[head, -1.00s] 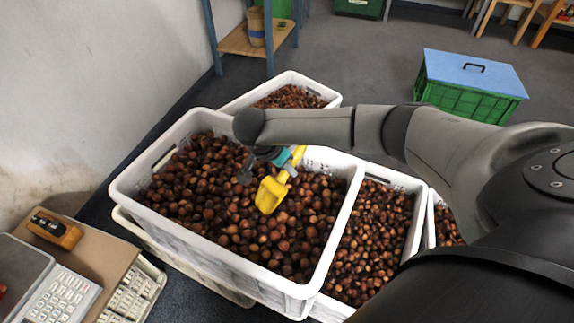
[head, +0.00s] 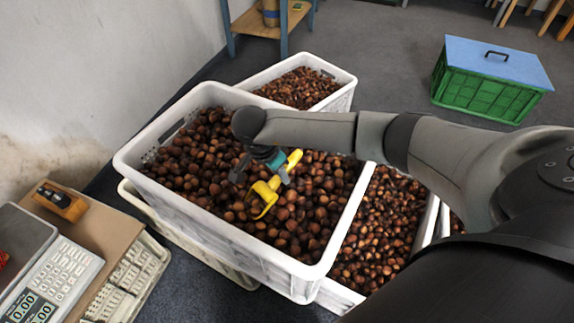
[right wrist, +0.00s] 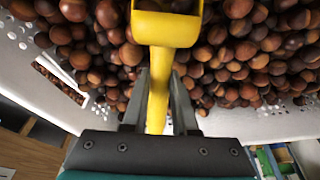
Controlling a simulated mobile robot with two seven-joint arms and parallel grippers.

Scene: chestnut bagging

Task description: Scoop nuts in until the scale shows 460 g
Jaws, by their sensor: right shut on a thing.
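My right gripper (head: 260,172) is shut on the handle of a yellow scoop (head: 263,200), just above the chestnuts (head: 215,195) in the large white crate (head: 225,250). In the right wrist view the scoop (right wrist: 167,28) points away from the gripper (right wrist: 158,105), with chestnuts around its bowl. I cannot tell how much is in the bowl. The scale (head: 55,275) is at the lower left, partly cut off, with a keypad and lit digits that seem to read 0.00. A bit of something red (head: 3,259) lies on its plate at the picture's edge. My left gripper is not in view.
More white crates of chestnuts stand behind (head: 300,88) and to the right (head: 375,235). An orange-brown tool (head: 60,201) lies on the cardboard by the scale. A green crate with a blue lid (head: 492,80) stands on open floor.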

